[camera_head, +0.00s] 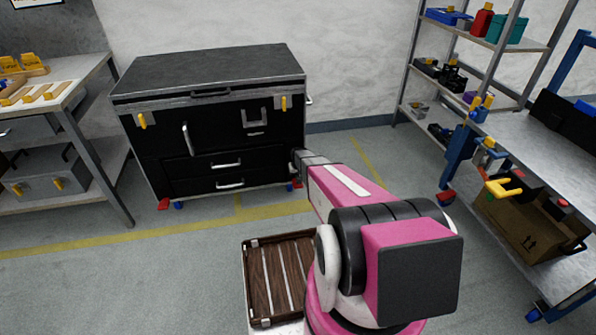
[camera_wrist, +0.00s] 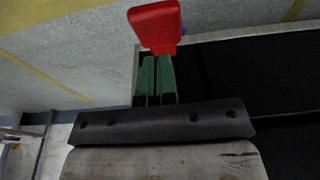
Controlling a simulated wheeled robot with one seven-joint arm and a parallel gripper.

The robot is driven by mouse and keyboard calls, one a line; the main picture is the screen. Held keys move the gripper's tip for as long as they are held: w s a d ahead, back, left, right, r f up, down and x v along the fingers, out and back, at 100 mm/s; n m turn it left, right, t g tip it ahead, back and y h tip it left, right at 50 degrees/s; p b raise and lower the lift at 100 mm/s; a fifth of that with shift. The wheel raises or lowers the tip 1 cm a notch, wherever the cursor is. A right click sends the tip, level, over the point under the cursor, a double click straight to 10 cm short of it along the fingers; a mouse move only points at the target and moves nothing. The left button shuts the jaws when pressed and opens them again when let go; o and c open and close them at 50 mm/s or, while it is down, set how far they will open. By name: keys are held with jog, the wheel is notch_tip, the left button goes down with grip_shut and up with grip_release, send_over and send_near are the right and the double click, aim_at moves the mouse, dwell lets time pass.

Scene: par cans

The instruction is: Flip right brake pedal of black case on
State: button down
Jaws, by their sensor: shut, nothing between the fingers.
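The black case (camera_head: 218,125) stands on the floor against the wall in the head view. Its right brake pedal (camera_head: 297,186) is a small red piece at the bottom right corner, by a blue wheel. In the wrist view the red pedal (camera_wrist: 155,26) shows large at the top centre. My gripper (camera_wrist: 158,62) has its two green fingers shut together and empty, with their tips at the pedal's edge; I cannot tell whether they touch it. In the head view the fingertips are not clear; my arm reaches to the case's lower right side.
The left brake pedal (camera_head: 163,204) is at the case's bottom left corner. A workbench (camera_head: 85,85) stands at left. A shelf rack (camera_head: 480,42) and a cart (camera_head: 545,150) with a cardboard box (camera_head: 520,225) stand at right.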

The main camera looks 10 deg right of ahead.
aim_at(298, 186)
jog(key=shift+s+f, duration=0.25)
jog(key=shift+f, duration=0.5)
jog(key=shift+s+f, duration=0.2)
jog(key=shift+f, duration=0.55)
jog(key=shift+s, duration=0.1)
jog(key=shift+s+f+t, duration=0.1)
jog(key=shift+f+t, duration=0.15)
jog(key=shift+t, duration=0.05)
jog(key=shift+s+f, duration=0.1)
jog(key=shift+f, duration=0.05)
jog(key=shift+s+f+t, duration=0.45)
jog(key=shift+f+t, duration=0.35)
jog(key=shift+t, duration=0.3)
jog(key=shift+s+f, duration=0.15)
jog(key=shift+f, duration=0.55)
jog(key=shift+s+f, duration=0.1)
jog(key=shift+f, duration=0.55)
jog(key=shift+r, duration=0.1)
